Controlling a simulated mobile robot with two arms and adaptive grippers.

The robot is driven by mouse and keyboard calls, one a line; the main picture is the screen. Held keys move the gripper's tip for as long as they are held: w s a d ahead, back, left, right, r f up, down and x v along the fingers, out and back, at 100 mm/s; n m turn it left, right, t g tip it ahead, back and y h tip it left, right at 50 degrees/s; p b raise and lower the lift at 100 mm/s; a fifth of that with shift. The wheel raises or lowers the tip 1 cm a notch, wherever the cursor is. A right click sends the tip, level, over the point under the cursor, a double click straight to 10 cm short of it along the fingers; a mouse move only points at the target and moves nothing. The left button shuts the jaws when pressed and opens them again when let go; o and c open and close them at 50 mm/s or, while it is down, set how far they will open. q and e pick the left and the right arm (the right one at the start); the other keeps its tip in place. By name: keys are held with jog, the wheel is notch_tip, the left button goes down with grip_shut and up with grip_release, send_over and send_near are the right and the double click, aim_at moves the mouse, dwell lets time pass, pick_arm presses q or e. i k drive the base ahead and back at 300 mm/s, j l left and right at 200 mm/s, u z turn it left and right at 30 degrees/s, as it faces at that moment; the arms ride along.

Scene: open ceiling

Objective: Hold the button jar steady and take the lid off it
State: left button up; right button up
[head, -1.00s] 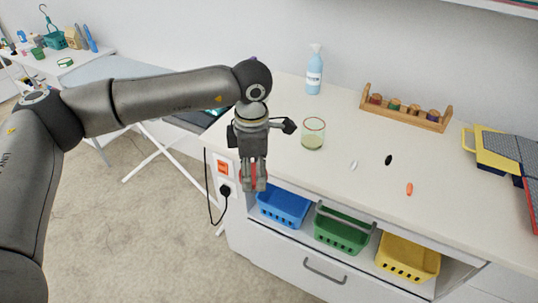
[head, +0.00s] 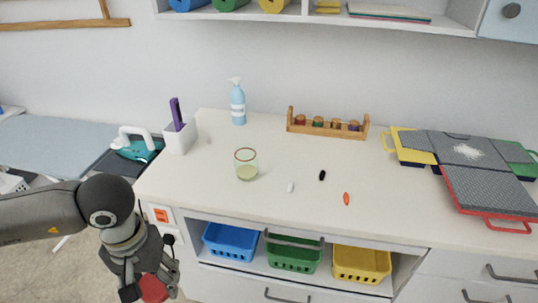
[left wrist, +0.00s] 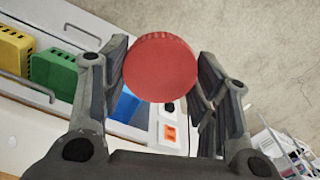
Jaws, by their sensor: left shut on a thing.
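A clear open-topped glass jar (head: 246,171) with a reddish rim and pale green contents stands upright on the white counter. My left gripper (head: 150,288) is off the counter's front left edge, low in the head view, well apart from the jar. It is shut on a round red lid (left wrist: 160,68) with a ridged edge, which sits between both fingers in the left wrist view. The red lid also shows at the fingertips in the head view (head: 153,289). I cannot tell whether anything is under the lid. My right gripper is out of view.
A white pebble-like piece (head: 290,187), a black one (head: 322,175) and an orange one (head: 346,198) lie right of the jar. A blue pump bottle (head: 238,104), wooden rack (head: 327,125) and white holder (head: 180,138) stand behind. Folded grey-topped trays (head: 480,180) occupy the right.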

aim_at(245, 159)
jog(key=i+j+z, duration=0.2)
jog(key=z, duration=0.15)
jog(key=i+j+z, duration=0.2)
jog(key=j+z, duration=0.15)
jog(key=i+j+z, duration=0.1)
jog(key=j+z, duration=0.25)
jog(key=i+j, duration=0.1)
jog(key=i, duration=0.35)
